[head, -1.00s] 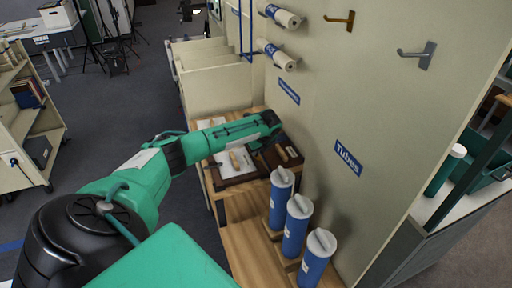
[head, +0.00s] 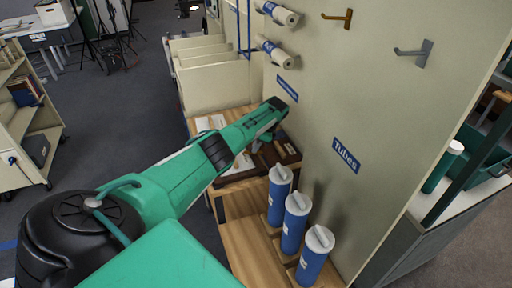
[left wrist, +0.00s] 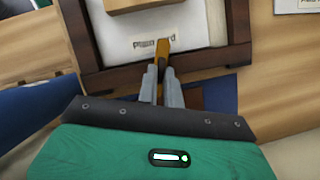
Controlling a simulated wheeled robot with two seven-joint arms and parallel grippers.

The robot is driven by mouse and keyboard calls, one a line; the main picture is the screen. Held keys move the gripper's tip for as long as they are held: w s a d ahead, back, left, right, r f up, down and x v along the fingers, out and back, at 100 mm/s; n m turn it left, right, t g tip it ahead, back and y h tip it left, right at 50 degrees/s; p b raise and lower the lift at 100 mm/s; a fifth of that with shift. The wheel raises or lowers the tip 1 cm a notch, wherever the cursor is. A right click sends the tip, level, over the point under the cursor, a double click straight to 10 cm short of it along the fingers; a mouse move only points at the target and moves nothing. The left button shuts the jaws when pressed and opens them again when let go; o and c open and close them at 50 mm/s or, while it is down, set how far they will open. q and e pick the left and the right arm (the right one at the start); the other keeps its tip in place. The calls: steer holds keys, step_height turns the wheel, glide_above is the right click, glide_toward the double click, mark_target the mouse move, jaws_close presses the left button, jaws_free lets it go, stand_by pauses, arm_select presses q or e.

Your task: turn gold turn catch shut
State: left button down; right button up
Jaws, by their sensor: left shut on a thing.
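My left gripper (left wrist: 160,75) is shut on the gold turn catch (left wrist: 162,47), seen in the left wrist view. The catch is a small gold bar at the near edge of a dark wooden frame (left wrist: 215,57) around a white labelled panel (left wrist: 190,38). A pale wooden block (left wrist: 130,4) sits on the panel at the top of that view. In the head view my left gripper (head: 275,115) reaches over the dark wooden boxes (head: 243,173) on the wooden shelf, and the catch is hidden. My right gripper is not in view.
Several blue tubes (head: 295,222) stand on the near shelf (head: 245,240), close to my left arm. A cream panel (head: 330,110) with hooks and rolls rises on the right. Open floor (head: 110,120) lies on the left.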

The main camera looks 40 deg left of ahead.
arm_select(q)
steer(key=n+g+h+b, duration=0.1)
steer(key=n+b, duration=0.1)
steer(key=n, duration=0.1)
steer(key=shift+w+a+f, duration=0.1)
steer(key=shift+a, duration=0.05)
steer(key=shift+n+b, duration=0.55)
steer(key=shift+n, duration=0.05)
steer(key=c, duration=1.6)
jaws_free()
steer(key=shift+o, duration=0.2)
steer(key=shift+r, duration=0.2)
